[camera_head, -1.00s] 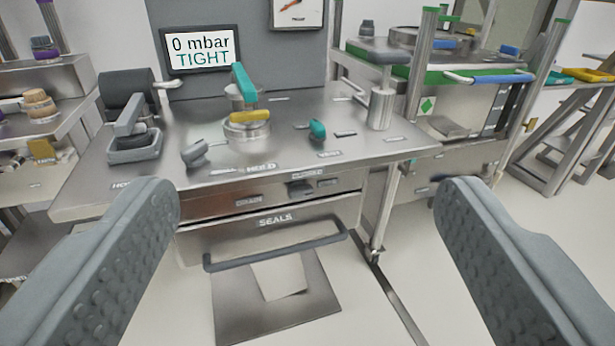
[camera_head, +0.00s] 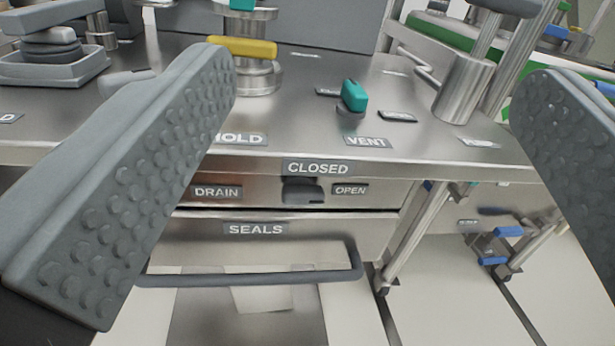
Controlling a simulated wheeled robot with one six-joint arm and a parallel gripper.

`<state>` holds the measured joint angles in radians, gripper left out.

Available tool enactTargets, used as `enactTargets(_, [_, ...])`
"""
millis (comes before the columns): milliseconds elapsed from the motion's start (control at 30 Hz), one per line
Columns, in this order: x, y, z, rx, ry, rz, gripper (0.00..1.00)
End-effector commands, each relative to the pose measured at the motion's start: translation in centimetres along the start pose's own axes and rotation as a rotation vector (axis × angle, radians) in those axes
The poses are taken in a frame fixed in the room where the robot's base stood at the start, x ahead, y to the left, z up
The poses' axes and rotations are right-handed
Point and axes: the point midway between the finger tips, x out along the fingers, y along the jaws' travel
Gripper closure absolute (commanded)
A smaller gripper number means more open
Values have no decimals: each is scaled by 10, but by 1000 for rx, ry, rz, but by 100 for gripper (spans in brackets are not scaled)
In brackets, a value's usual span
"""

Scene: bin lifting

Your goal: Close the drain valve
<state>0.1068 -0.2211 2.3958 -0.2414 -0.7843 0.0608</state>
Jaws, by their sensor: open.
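The drain valve's dark grey handle (camera_head: 302,190) sits on the front panel below the bench top, beside the DRAIN label (camera_head: 216,192). A CLOSED label (camera_head: 318,168) is above it and an OPEN label (camera_head: 350,190) is to its right. The handle looks short and roughly level, with its longer side toward OPEN; its exact angle is hard to tell. My gripper (camera_head: 385,85) is open and empty, with its two ridged grey fingers wide apart at left and right. The handle lies beyond the fingers, between them in the picture, and nothing touches it.
A SEALS drawer (camera_head: 256,229) with a dark bar handle (camera_head: 250,279) is below. On the bench top (camera_head: 290,105) stand a teal vent knob (camera_head: 353,96), a yellow lever (camera_head: 242,47) and a metal post (camera_head: 463,92). Blue-handled parts (camera_head: 500,245) lie lower right.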

Motion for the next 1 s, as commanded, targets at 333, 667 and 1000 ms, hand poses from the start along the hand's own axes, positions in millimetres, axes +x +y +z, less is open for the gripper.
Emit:
enactTargets(333, [38, -2, 86, 13, 59, -65, 22])
enactTargets(667, [52, -7, 169, 59, 123, -132, 22])
enactTargets(1000, [46, -12, 254, 139, 193, -193, 22])
